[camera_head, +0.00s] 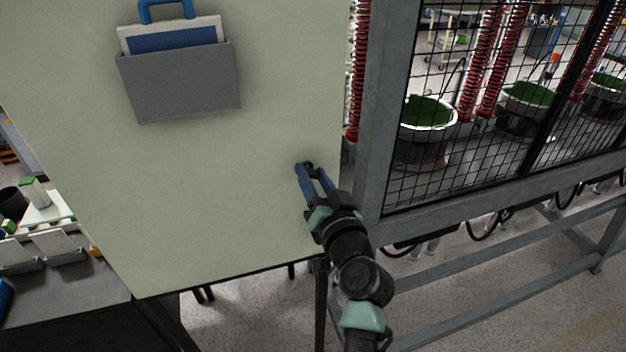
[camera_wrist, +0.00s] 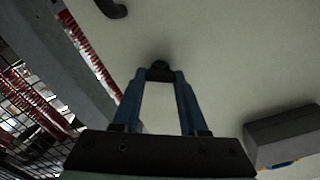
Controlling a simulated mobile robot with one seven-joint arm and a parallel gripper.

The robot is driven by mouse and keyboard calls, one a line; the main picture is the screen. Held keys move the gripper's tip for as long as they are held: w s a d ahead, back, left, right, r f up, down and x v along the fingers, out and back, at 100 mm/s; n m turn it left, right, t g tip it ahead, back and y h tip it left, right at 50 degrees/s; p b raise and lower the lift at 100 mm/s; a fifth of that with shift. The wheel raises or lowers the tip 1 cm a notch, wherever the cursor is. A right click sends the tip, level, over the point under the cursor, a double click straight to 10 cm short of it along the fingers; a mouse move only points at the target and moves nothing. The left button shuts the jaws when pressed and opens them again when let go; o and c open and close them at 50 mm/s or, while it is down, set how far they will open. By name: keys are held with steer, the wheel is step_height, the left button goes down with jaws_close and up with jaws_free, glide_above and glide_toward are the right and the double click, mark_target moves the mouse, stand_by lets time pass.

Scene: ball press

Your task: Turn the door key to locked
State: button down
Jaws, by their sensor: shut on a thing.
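The door (camera_head: 215,195) is a pale grey-green panel, which also fills much of the wrist view (camera_wrist: 240,60). The door key (camera_wrist: 158,68) is a small dark piece on its face, near the edge beside the grey frame post. My gripper (camera_head: 309,168) reaches up to it with two blue fingers. In the wrist view my gripper (camera_wrist: 160,77) has its fingertips on either side of the key, shut on it. The fingers hide most of the key, so its turn angle is hard to tell.
A grey pocket (camera_head: 180,85) with a blue-and-white folder hangs on the door. A dark curved handle (camera_wrist: 112,8) shows on the panel in the wrist view. A grey post (camera_head: 383,110) and black mesh guard (camera_head: 480,120) stand right of the door. A workbench (camera_head: 70,275) is lower left.

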steer(key=m, duration=0.6)
steer(key=shift+m, duration=0.3)
steer(key=m+p, duration=0.1)
steer(key=m, duration=0.5)
steer(key=shift+d+f, duration=0.1)
steer(key=shift+f, duration=0.05)
steer(key=shift+c, duration=2.2)
jaws_free()
